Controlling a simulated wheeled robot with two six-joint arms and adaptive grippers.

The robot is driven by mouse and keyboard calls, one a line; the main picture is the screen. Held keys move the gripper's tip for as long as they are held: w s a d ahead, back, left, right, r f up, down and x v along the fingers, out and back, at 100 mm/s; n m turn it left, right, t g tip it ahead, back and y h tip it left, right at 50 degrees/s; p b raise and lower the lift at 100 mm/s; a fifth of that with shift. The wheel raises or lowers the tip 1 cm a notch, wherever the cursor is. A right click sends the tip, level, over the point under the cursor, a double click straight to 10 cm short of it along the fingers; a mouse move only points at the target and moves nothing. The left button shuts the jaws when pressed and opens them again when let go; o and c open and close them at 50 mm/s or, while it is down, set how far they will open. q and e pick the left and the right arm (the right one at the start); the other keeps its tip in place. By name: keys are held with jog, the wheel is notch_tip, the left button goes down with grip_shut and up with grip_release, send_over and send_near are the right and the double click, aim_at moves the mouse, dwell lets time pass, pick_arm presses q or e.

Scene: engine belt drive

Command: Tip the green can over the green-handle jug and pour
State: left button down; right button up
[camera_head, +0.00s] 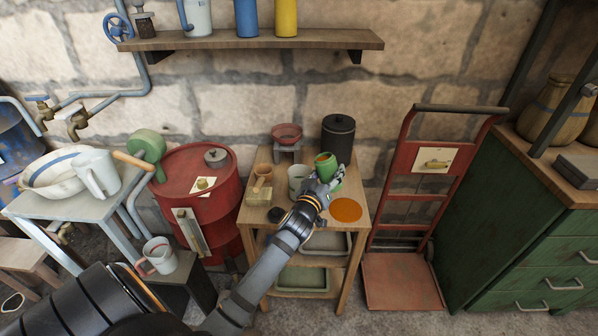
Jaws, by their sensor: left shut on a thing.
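The green can (325,164) is held in my left gripper (325,179), which is shut on it above the small wooden table. The can's open top faces up and toward me, and it leans a little; its lower part is hidden by the gripper. A pale jug (297,179) stands on the table just left of the gripper and partly behind it. A green piece shows right of the gripper; I cannot tell whether it is the jug's handle. The can is beside and above the jug, near its rim. My right gripper is not in view.
The wooden table (254,218) also bears a black canister (338,138), a red bowl on a stand (287,134), a wooden cup (262,176) and an orange disc (346,209). A red drum (198,222) stands left; a red hand truck (402,272) stands right.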

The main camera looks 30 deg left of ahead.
pick_arm(q)
jog(key=shift+a+r+n, duration=0.7)
jog(key=shift+a+n, duration=0.15)
jog(key=shift+n, duration=0.55)
dwell(1.0)
jog(key=shift+a+f+n+b, duration=0.1)
jog(key=shift+f+n+b, duration=0.3)
jog(key=shift+n, duration=0.5)
dwell(0.5)
jog(key=shift+r+n+h, duration=0.25)
jog(key=shift+r+n, duration=0.2)
jog(key=shift+n, duration=0.35)
jog(key=shift+r+n+h, duration=0.25)
jog(key=shift+r+n, duration=0.2)
jog(key=shift+n, duration=0.35)
dwell(1.4)
jog(key=shift+f+n, duration=0.25)
jog(key=shift+n, duration=0.25)
dwell(0.7)
